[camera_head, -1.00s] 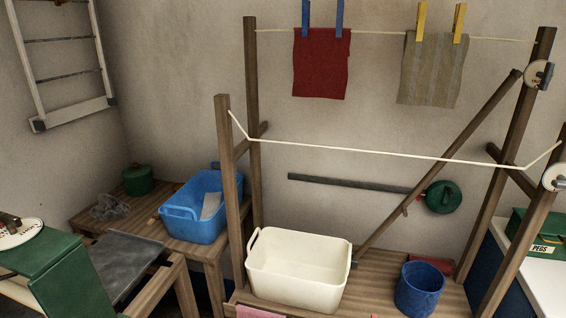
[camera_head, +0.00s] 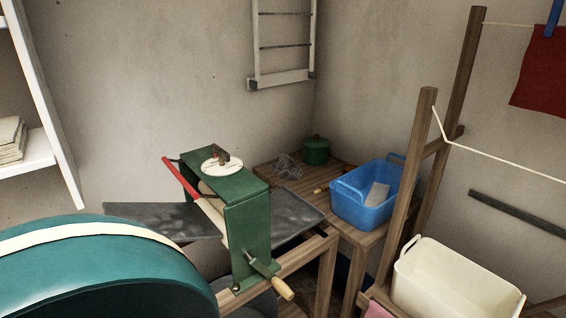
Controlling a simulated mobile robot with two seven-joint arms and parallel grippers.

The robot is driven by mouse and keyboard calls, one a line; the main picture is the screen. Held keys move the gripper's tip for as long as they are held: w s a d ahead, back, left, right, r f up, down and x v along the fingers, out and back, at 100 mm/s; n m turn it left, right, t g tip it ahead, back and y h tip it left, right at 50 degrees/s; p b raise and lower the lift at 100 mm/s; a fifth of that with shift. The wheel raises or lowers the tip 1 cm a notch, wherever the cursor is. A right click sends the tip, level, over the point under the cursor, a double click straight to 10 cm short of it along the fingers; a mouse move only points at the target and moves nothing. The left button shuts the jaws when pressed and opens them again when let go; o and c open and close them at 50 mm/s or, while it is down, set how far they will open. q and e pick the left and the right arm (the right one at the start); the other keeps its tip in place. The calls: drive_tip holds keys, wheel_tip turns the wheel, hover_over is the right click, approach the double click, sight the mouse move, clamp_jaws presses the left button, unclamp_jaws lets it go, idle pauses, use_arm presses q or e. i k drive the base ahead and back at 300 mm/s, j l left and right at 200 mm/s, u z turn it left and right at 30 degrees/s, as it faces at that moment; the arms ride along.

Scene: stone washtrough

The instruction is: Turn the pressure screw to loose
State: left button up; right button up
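A green mangle (camera_head: 247,215) stands on a wooden frame in the middle of the view. On its top is a round white dial plate (camera_head: 222,165) with a small brown and dark screw handle (camera_head: 220,155) at its centre. The dial's lettering is too small to read. A red lever (camera_head: 182,184) slants down along the mangle's left side, beside pale rollers. A crank with a wooden grip (camera_head: 282,288) sticks out at its lower front. Neither of my grippers shows.
A large teal drum (camera_head: 120,275) with a cream band fills the lower left. A grey slab (camera_head: 150,218) spans the mangle. A blue tub (camera_head: 368,195) and green pot (camera_head: 316,151) stand on a wooden table behind. A cream tub (camera_head: 450,285) and wooden drying posts are at right.

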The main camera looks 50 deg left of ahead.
sight(224, 157)
drive_tip(key=k+l+u, duration=0.2)
drive_tip(key=u, duration=1.65)
